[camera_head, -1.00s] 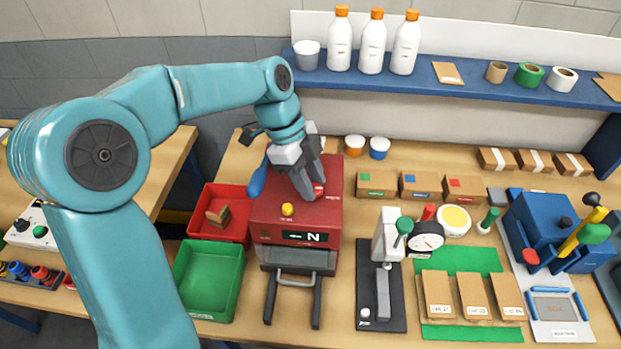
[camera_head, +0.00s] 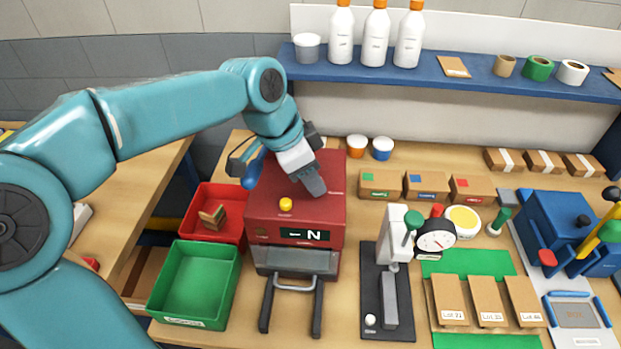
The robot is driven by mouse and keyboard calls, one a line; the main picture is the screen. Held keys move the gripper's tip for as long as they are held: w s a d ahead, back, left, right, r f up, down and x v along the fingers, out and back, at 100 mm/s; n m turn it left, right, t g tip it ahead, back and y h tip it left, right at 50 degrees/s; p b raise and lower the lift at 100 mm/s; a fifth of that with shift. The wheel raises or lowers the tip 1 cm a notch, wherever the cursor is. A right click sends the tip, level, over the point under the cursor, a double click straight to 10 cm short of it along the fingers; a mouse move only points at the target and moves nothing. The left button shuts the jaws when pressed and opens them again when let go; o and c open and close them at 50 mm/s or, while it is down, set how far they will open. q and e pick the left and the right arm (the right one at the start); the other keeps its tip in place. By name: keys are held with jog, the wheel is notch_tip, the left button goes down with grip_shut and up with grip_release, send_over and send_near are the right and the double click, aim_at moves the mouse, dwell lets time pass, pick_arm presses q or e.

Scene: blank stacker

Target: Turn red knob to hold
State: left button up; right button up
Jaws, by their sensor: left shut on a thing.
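The red machine (camera_head: 262,222) stands left of the middle of the bench, with a yellow knob (camera_head: 286,204) on its top and a dark display (camera_head: 304,235) reading "N" on its front. My left gripper (camera_head: 316,188) points down at the right part of the machine's top, its fingers closed together. The red knob is hidden at the fingertips, so I judge the gripper is shut on it. A blue lever handle (camera_head: 252,172) shows behind the machine's left edge. My right gripper is not in view.
A red bin (camera_head: 236,197) and a green bin (camera_head: 207,322) stand left of the machine. A black-based press (camera_head: 370,275) stands to its right. Small boxes and a blue shelf (camera_head: 440,79) with bottles lie behind. Bare bench shows between machine and press.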

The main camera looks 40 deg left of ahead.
pick_arm(q)
jog(key=n+y, duration=0.1)
jog(key=n, duration=0.1)
jog(key=n+b, duration=0.1)
jog(key=n, duration=0.1)
jog(key=shift+s+d+f+t+y, duration=0.1)
jog(key=shift+d+t+y, duration=0.1)
jog(key=shift+t+y, duration=0.15)
jog(key=shift+d+n+y+b, duration=0.15)
jog(key=shift+n+y+b, duration=0.4)
jog(key=shift+n, duration=1.65)
jog(key=shift+y, duration=0.3)
jog(key=o, duration=1)
jog(key=shift+o, duration=0.2)
